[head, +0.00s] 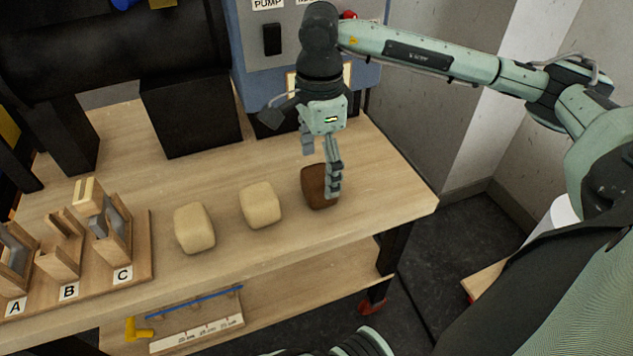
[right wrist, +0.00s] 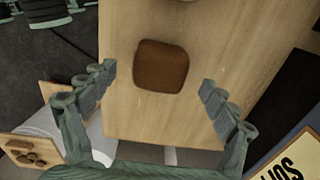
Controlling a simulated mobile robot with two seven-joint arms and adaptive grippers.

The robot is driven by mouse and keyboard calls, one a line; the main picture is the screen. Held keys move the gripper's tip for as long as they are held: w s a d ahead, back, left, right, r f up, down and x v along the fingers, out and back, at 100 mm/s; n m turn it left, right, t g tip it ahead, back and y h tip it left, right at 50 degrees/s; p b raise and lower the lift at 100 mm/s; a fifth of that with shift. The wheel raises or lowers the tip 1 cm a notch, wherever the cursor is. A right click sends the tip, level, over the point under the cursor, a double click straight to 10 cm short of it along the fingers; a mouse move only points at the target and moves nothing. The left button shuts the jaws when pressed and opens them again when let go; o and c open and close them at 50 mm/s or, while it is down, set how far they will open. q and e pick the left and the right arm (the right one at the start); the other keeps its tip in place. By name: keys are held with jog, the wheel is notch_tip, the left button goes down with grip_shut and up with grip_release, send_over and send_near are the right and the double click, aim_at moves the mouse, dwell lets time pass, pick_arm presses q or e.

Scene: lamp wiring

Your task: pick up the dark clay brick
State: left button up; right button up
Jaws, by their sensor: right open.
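The dark clay brick (head: 314,187) is a brown rounded block lying near the right end of the wooden table. In the right wrist view the brick (right wrist: 161,66) lies ahead of the fingers, between their lines. My right gripper (head: 321,170) points down over the table at the brick. In the head view one finger covers part of the brick's right side. In the right wrist view the gripper (right wrist: 160,85) is open and empty, with a wide gap between its fingers. I cannot tell whether a finger touches the brick. My left gripper is not in view.
Two pale blocks, one nearer (head: 260,205) and one further left (head: 194,228), lie left of the brick. A wooden rack (head: 139,262) marked A, B and C stands at the left. A blue-grey panel (head: 257,75) rises behind the table.

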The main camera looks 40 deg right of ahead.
aim_at(319, 196)
notch_tip(319, 196, down, 4)
jog(key=shift+f, duration=0.1)
jog(key=shift+c, duration=0.6)
jog(key=c, duration=1.6)
